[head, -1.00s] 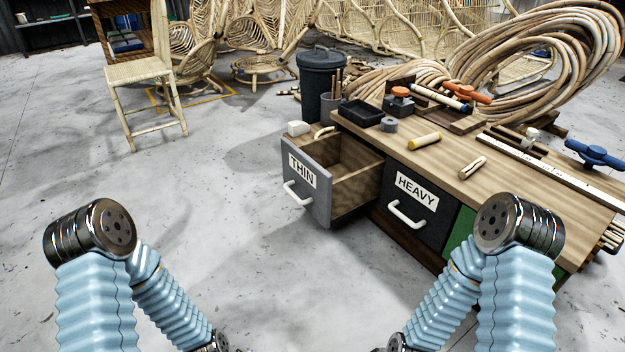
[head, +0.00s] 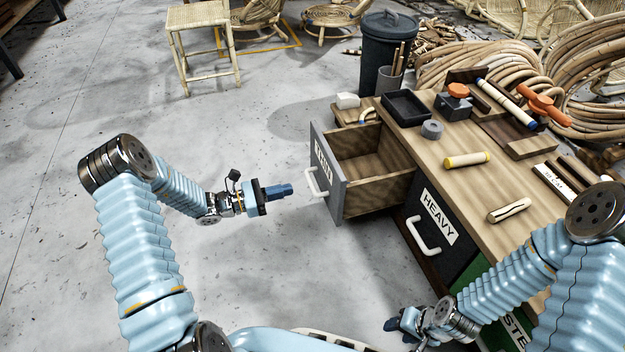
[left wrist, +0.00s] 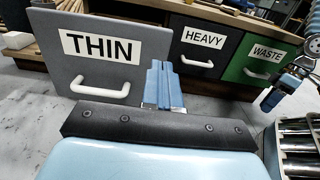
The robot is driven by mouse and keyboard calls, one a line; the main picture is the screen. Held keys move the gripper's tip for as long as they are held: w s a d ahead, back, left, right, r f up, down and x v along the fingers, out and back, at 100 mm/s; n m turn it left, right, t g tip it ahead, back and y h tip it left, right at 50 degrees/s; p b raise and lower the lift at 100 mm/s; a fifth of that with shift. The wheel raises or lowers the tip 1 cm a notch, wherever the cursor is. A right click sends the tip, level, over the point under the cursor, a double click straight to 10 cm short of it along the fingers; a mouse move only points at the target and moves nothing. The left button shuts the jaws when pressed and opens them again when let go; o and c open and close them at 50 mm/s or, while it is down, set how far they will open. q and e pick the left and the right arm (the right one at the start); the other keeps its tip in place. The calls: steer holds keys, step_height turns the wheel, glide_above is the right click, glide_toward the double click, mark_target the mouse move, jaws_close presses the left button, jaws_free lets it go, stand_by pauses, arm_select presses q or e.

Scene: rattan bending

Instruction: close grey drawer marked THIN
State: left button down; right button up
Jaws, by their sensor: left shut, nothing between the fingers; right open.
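The grey drawer marked THIN (head: 328,178) is pulled out of the wooden bench, and its inside looks empty. Its white handle (head: 313,184) is on the front panel. In the left wrist view the THIN front (left wrist: 100,62) stands ahead, with its handle (left wrist: 100,91) left of my fingers. My left gripper (head: 288,189) is shut and empty, a short way left of the drawer front and apart from it. Its blue fingers also show in the left wrist view (left wrist: 159,82). My right gripper (head: 392,325) is low at the bottom, below the HEAVY drawer, small in view and holding nothing visible.
The dark HEAVY drawer (head: 430,228) is shut beside the open one. The green WASTE drawer (left wrist: 257,64) is further right. The bench top (head: 450,185) holds a black tray (head: 405,107), clamps and rattan pieces. A dark bin (head: 386,55) stands behind.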

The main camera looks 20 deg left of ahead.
mark_target(338, 178)
arm_select(q)
steer(key=b+x, duration=0.1)
steer(key=x, duration=1.2)
arm_select(e)
steer(key=shift+a+f, duration=0.1)
steer(key=shift+f, duration=0.4)
arm_select(q)
steer(key=shift+d, duration=0.1)
